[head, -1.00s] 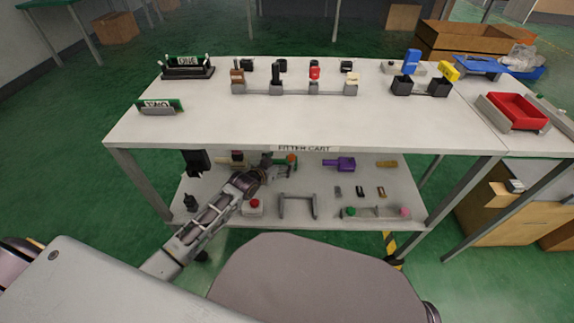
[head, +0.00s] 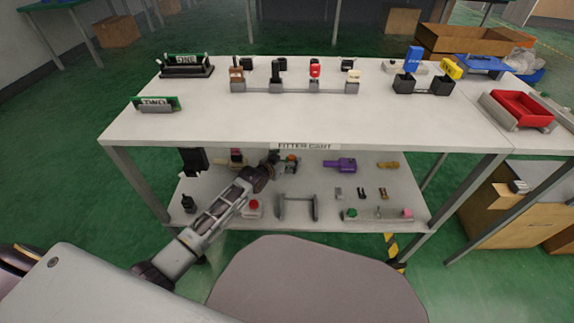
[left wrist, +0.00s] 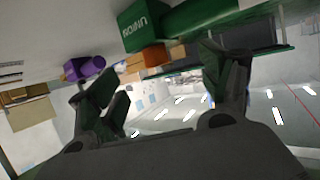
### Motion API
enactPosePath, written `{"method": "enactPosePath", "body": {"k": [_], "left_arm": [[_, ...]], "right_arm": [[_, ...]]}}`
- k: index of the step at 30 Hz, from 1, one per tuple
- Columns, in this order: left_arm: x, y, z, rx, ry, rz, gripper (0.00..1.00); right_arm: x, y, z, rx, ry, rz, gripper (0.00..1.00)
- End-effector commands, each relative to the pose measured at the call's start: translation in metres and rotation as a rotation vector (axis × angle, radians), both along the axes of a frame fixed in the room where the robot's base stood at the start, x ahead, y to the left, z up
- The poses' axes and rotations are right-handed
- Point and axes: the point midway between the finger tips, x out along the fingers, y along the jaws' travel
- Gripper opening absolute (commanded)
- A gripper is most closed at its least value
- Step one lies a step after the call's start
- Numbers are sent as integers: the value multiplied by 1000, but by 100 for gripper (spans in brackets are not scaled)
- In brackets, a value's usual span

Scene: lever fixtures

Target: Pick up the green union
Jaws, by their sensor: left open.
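The green union (left wrist: 140,28) shows large at the top of the left wrist view, with upside-down white lettering and an orange-brown end piece below it. In the head view a small green and orange piece, seemingly the union, is partly hidden behind my gripper on the cart's lower shelf. My left gripper (left wrist: 165,80) is open, its two fingers spread with nothing between them. The union lies beyond the fingertips, and I see no contact. In the head view my left gripper (head: 284,169) is under the upper shelf's front edge. My right gripper is not in view.
The upper shelf (head: 230,125) overhangs the lower shelf (head: 310,220). On the lower shelf a purple part (head: 340,165) and a brass part (head: 388,165) lie to the right. A red-topped button box (head: 253,207) and a grey bracket (head: 297,207) stand near the front.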

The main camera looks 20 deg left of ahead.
Motion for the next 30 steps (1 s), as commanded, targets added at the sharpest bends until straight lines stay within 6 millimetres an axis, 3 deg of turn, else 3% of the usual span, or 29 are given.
{"method": "enactPosePath", "body": {"k": [8, 30], "left_arm": [[4, -1, -3, 0, 0, 0, 79], [44, -9, -20, 0, -1, 0, 79]], "right_arm": [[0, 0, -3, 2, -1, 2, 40], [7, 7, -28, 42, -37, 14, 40]]}}
